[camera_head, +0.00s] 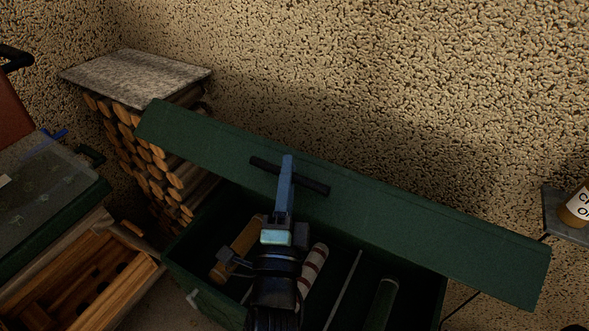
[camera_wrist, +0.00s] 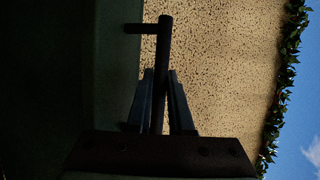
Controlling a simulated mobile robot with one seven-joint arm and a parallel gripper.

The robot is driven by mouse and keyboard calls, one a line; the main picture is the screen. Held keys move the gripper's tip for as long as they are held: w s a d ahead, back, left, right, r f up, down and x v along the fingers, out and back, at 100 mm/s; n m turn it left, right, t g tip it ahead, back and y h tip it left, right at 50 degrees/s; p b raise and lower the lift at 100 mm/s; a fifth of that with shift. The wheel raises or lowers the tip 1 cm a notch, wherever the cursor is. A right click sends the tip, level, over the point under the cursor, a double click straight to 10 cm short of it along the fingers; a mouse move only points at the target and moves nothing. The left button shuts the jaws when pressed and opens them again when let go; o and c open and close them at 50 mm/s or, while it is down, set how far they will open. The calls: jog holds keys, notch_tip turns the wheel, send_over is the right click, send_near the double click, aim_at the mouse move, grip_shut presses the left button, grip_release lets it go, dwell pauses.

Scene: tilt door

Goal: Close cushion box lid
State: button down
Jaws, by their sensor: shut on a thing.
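The green cushion box (camera_head: 184,262) stands open, and its long green lid (camera_head: 420,222) is tilted up along the top. A dark bar handle (camera_head: 315,184) is on the lid's face; it also shows as a dark bar in the wrist view (camera_wrist: 165,38). My gripper (camera_head: 287,160) reaches over the box to the handle. In the wrist view its two fingers (camera_wrist: 160,75) are on either side of the handle bar, shut on it. My arm hides part of the box's inside.
Inside the box lie a striped roll (camera_head: 314,263), an orange-brown item (camera_head: 238,248) and a green cylinder (camera_head: 382,303). A log stack (camera_head: 150,155) with a stone top stands behind left. A shelf with a jar (camera_head: 577,206) is at right.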

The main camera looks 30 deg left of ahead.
jog(key=s+f+n+t+y+b, duration=0.25)
jog(key=s+f+b, duration=0.55)
jog(key=f+b, duration=0.5)
jog(key=s+f+n+t+y+b, duration=0.1)
jog(key=s+f+n+y+b, duration=0.2)
jog(key=s+f+b, duration=1)
notch_tip(320, 180, down, 15)
jog(key=w+y+b, duration=0.1)
jog(key=w+b, duration=0.1)
jog(key=b, duration=1.9)
jog(key=shift+a+n, duration=0.35)
jog(key=c, duration=0.8)
grip_release()
jog(key=shift+w+f+y, duration=0.1)
jog(key=shift+y, duration=0.15)
jog(key=shift+f, duration=0.1)
jog(key=p+v, duration=0.3)
jog(key=v, duration=1)
